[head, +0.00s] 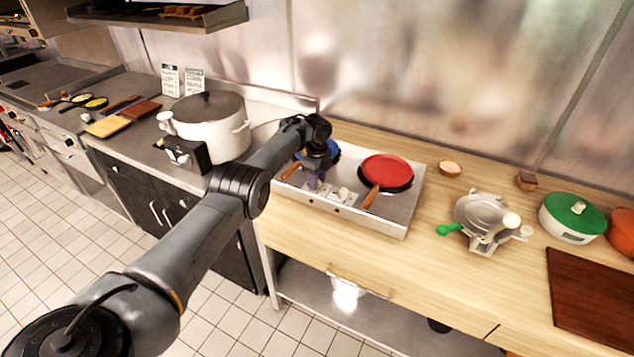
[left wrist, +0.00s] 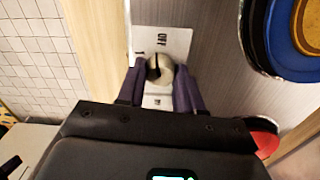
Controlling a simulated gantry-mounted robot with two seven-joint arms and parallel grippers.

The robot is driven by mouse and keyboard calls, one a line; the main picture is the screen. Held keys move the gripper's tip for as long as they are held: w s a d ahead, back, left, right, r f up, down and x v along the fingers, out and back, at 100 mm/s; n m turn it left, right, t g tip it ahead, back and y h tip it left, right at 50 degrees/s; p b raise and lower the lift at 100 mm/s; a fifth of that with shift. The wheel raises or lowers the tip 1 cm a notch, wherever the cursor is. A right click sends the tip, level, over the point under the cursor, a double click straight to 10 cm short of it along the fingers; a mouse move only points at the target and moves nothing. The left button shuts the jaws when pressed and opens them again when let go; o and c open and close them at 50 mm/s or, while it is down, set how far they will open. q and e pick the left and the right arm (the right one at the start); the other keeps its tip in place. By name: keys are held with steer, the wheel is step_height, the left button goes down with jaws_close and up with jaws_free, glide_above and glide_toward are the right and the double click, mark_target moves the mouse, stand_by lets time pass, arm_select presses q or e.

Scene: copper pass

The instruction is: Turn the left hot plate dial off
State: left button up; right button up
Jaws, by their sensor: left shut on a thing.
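The hot plate (head: 392,222) is a silver two-burner unit on the wooden counter, with dials on its front panel. My left gripper (head: 315,180) is down at the left dial, which it mostly hides in the head view. In the left wrist view the dial (left wrist: 166,72) is a round metallic knob with a dark slot, sitting between the two purple fingers of the left gripper (left wrist: 160,76), shut on it. The white plate behind it reads OFF (left wrist: 161,39); I cannot tell the dial's exact setting. The right dial (head: 343,193) is clear of the gripper. My right gripper is out of view.
A red pan (head: 387,170) sits on the right burner, its handle over the front. A blue pan (left wrist: 284,42) is on the left burner, close by my gripper. A large white pot (head: 222,140) stands left. A metal press (head: 480,212) stands right.

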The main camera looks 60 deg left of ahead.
arm_select(q)
steer(key=shift+m+b, duration=0.4)
steer(key=shift+m, duration=1.1)
steer(key=o, duration=1)
steer(key=shift+o, duration=0.2)
step_height(320, 180, up, 11)
steer(key=shift+s, duration=0.15)
